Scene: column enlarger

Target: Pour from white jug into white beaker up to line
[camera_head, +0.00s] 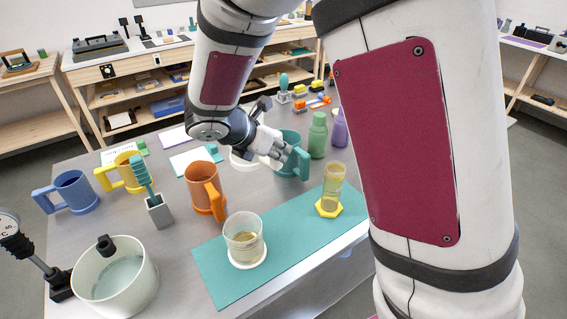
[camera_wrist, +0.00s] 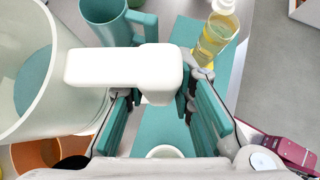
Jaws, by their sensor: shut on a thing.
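The white jug (camera_head: 240,161) is held up over the table, mostly hidden by my gripper (camera_head: 283,154) in the head view. In the wrist view the jug (camera_wrist: 52,88) fills the left side, and its white handle (camera_wrist: 105,67) reaches between my finger pads (camera_wrist: 160,106). My gripper is shut on that handle. The jug looks about upright; I cannot tell its liquid level. The translucent white beaker (camera_head: 243,229) stands upright on a white coaster (camera_head: 248,262), with a little amber liquid low inside. It is apart from the jug, nearer the front. Its fill line is too small to make out.
A teal mat (camera_head: 215,275) lies under the beaker and a measuring cylinder (camera_head: 332,180) on a yellow foot. An orange jug (camera_head: 204,190), a brush holder (camera_head: 159,212) and a large white pot (camera_head: 112,285) stand left. A teal jug (camera_head: 289,138) and green bottle (camera_head: 318,136) stand close behind.

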